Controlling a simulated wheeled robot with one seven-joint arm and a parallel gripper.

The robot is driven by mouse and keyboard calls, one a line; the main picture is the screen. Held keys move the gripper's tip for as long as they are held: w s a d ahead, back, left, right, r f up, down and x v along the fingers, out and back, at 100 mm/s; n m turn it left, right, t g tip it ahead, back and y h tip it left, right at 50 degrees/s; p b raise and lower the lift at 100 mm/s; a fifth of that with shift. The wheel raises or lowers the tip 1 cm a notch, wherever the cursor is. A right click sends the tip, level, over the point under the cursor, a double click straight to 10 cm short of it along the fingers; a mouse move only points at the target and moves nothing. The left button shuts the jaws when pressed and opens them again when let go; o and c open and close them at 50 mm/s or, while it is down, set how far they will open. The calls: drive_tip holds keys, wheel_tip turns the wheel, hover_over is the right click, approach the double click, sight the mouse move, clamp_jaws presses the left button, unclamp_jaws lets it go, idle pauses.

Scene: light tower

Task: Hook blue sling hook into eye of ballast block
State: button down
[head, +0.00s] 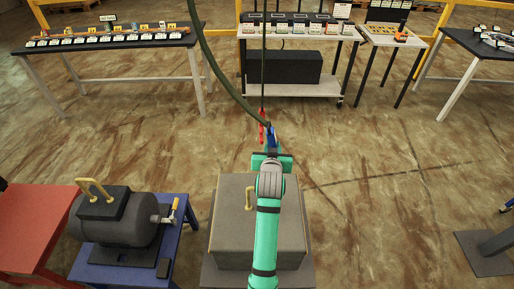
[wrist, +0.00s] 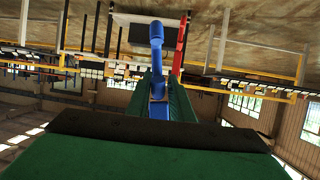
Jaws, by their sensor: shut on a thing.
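The blue sling hook (head: 271,137) is in my gripper (head: 272,158), beyond the far edge of the grey block. In the wrist view the blue hook (wrist: 157,65) stands up from between my green fingers, which are shut on it. A grey box-shaped block (head: 229,235), which looks like the ballast block, stands below and nearer, partly covered by my arm. Its brass eye (head: 250,199) stands on the top, left of my arm. The hook is apart from the eye.
A red hook (head: 262,131) hangs just left of the blue one, beside a dark green hose (head: 215,72). A dark motor (head: 118,222) with a brass handle stands on a blue table (head: 176,240) at left. A red table (head: 30,235) is further left. Tables line the back; the floor between is clear.

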drive_tip(key=shift+n+y, duration=0.5)
drive_tip(key=shift+y, duration=0.1)
drive_tip(key=a, duration=0.1)
drive_tip(key=w+a+f, duration=0.1)
drive_tip(key=a, duration=0.3)
drive_tip(key=shift+w+a+f, duration=0.2)
drive_tip(key=shift+w+f, duration=0.05)
drive_tip(key=shift+f, duration=0.2)
drive_tip(key=shift+s+a+f+m+g+y, duration=0.1)
drive_tip(key=shift+s+f+m+g, duration=0.35)
drive_tip(key=shift+s, duration=1.7)
drive_tip(key=shift+s+a+f+m+g+y, duration=0.1)
drive_tip(key=shift+s+f+g, duration=0.4)
drive_tip(key=shift+s+f, duration=1.1)
drive_tip(key=shift+s+f+m+g+y, duration=0.1)
drive_tip(key=shift+s+f+m+g, duration=0.25)
drive_tip(key=shift+s, duration=2.35)
drive_tip(key=shift+r, duration=0.2)
